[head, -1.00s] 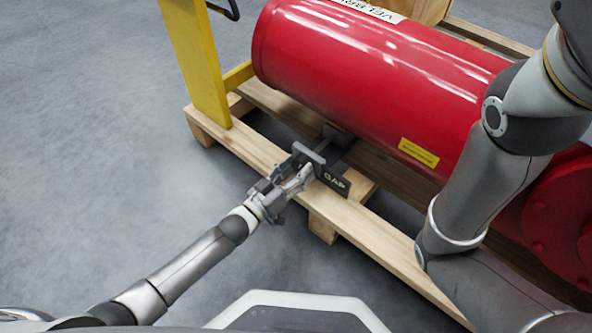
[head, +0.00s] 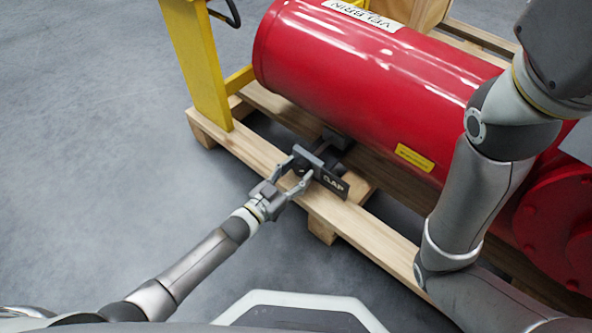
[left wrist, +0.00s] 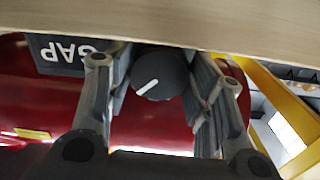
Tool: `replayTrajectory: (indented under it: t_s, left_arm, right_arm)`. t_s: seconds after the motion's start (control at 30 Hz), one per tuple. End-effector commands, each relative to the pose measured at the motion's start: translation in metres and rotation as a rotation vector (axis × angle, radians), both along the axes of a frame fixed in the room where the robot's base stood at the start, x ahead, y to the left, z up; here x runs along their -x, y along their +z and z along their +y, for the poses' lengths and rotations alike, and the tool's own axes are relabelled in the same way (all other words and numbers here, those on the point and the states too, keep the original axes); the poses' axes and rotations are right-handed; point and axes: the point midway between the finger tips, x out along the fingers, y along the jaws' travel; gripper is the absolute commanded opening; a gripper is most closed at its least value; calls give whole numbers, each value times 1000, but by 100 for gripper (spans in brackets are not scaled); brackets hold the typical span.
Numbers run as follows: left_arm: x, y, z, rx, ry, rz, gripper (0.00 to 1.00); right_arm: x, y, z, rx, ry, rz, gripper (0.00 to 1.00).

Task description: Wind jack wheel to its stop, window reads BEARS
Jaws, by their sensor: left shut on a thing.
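The jack wheel (left wrist: 158,74) shows in the left wrist view as a dark grey round knob with a white line on its face, tilted. My left gripper (head: 296,174) is shut on it, with one finger on each side (left wrist: 160,90). In the head view my gripper hides most of the wheel, at the near edge of the pallet. A dark window plate (head: 335,182) beside it reads GAP; it also shows upside down in the left wrist view (left wrist: 72,52). My right arm crosses the right of the head view, its gripper out of frame.
A red cylinder (head: 370,90) with a yellow label lies along the wooden pallet (head: 380,250), its red flange (head: 560,225) at the right. A yellow post (head: 197,65) stands at the pallet's left end. The grey floor at left is clear.

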Motion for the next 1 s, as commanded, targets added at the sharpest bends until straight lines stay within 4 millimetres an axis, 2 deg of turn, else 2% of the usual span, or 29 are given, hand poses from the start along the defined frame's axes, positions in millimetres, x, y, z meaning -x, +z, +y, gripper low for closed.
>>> replayTrajectory:
  t_s: [0.4, 0.93, 0.97, 1.0]
  left_arm:
    - [0, 0, 1, -154, 1, -112, 25]
    - [0, 0, 0, -175, 0, -127, 25]
    - [0, -1, 1, -175, 0, -127, 52]
    - [0, -1, 0, -175, 0, -127, 57]
  right_arm:
    - [-8, -3, -1, -2, 1, 29, 40]
    - [-10, -5, -1, -1, 0, 37, 40]
    - [-10, -5, -1, -1, 0, 37, 40]
    - [-10, -5, -1, -1, 0, 36, 40]
